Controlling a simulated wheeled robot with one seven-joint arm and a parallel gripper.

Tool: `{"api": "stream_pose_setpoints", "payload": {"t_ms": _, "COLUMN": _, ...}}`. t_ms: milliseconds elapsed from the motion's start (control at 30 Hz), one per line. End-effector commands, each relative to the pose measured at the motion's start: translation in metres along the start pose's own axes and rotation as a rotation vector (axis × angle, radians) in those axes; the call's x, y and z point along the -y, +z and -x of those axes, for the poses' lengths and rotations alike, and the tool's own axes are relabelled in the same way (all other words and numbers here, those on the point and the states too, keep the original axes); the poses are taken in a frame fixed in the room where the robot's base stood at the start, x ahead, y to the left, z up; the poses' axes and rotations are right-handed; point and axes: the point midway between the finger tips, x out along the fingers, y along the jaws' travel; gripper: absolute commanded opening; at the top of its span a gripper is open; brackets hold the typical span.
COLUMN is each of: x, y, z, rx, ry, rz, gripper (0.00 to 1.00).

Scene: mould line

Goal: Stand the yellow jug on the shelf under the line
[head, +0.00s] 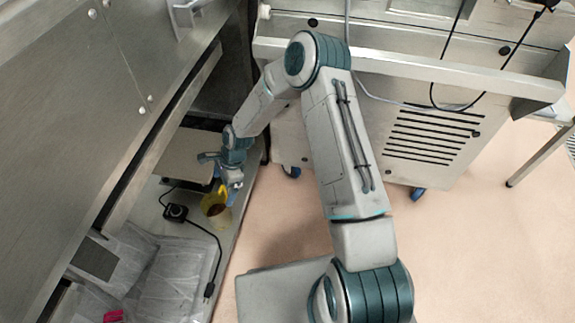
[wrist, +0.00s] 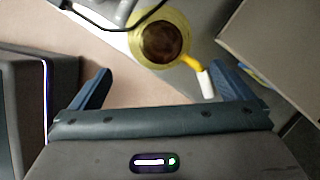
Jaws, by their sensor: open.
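The yellow jug (head: 214,204) is on the grey shelf (head: 222,238) under the line, close to its front edge. In the wrist view the jug (wrist: 162,40) shows from above as a round, upright-looking rim with dark brown inside. Its yellow handle with a white end (wrist: 197,75) points toward my gripper. My gripper (wrist: 168,88) is open, with no object held between its fingers. The handle's end lies nearer the right finger; I cannot tell whether they touch. In the head view my gripper (head: 233,183) is just beside the jug, and its fingers are partly hidden.
A flat light-brown box (head: 184,155) lies on the shelf behind the jug. A small black device (head: 176,212) with a cable is left of it. Clear plastic bags (head: 175,275) fill the shelf's near part.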

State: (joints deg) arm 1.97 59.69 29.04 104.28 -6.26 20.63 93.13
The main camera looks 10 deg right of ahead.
Motion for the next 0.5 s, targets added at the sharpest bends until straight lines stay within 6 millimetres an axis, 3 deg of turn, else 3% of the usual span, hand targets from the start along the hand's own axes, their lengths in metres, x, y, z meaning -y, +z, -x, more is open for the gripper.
{"api": "stream_pose_setpoints", "payload": {"t_ms": 167, "x": -0.004, "y": -0.008, "z": 0.036, "rx": -0.058, "ry": -0.002, "rz": 0.116, "gripper": 1.0}}
{"api": "stream_pose_setpoints", "payload": {"t_ms": 500, "x": -0.046, "y": -0.035, "z": 0.171, "rx": -0.258, "ry": 0.05, "rz": 0.528, "gripper": 1.0}}
